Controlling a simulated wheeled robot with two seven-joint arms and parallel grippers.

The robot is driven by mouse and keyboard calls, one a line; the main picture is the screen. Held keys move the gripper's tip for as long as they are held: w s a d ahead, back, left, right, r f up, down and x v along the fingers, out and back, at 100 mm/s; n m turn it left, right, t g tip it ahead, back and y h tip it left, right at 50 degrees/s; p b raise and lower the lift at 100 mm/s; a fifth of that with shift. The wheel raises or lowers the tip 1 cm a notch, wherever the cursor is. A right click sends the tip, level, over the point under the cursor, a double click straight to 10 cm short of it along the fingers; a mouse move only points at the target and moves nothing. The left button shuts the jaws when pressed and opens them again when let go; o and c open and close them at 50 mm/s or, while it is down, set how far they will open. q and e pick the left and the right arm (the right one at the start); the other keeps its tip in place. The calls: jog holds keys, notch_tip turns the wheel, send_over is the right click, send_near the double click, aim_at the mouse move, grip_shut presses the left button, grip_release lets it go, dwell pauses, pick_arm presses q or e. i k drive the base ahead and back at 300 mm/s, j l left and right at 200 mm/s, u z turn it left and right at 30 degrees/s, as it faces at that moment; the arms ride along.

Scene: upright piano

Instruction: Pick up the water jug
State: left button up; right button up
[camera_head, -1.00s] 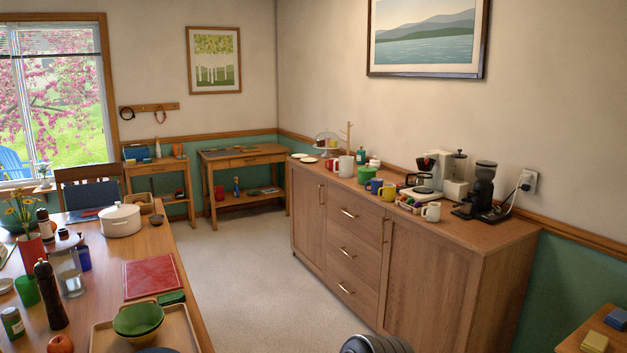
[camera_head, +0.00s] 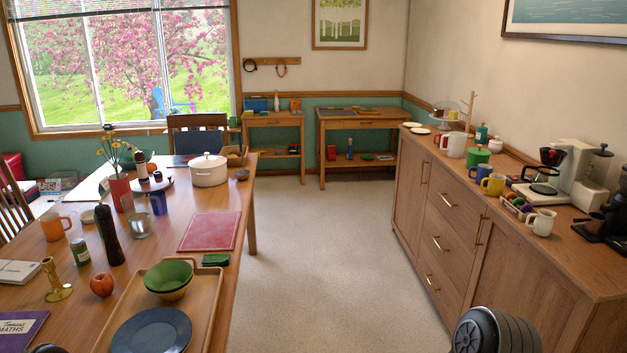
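A clear glass vessel (camera_head: 140,225) stands on the dining table (camera_head: 262,164), behind the black pepper mill (camera_head: 108,236) and near a blue cup (camera_head: 158,203). It may be the water jug, but its handle and spout are not clear. A white jug-like vessel (camera_head: 453,145) stands on the sideboard at the right; I cannot tell whether it is the water jug. Neither gripper shows. A dark ribbed part of my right arm shows at the bottom right, and a small dark piece, perhaps my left arm, at the bottom left.
The table also holds a wooden tray (camera_head: 205,310) with green bowls and a blue plate, a red apple (camera_head: 102,284), a white pot (camera_head: 209,171) and an orange mug (camera_head: 54,226). The sideboard (camera_head: 520,261) flanks the right. Clear carpet (camera_head: 320,260) lies between them.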

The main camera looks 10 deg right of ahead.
aim_at(457, 140)
jog(key=i+l+u, duration=0.1)
jog(key=i+l, duration=0.55)
jog(key=l, duration=0.15)
jog(key=i+l+u, duration=0.15)
jog(key=i+l, duration=0.5)
jog(key=l, duration=0.25)
jog(key=i+l+u, duration=0.1)
jog(key=i+l, duration=0.65)
jog(key=l, duration=0.25)
jog(key=i+l+u, duration=0.15)
jog(key=i+l, duration=0.25)
jog(key=l, duration=0.1)
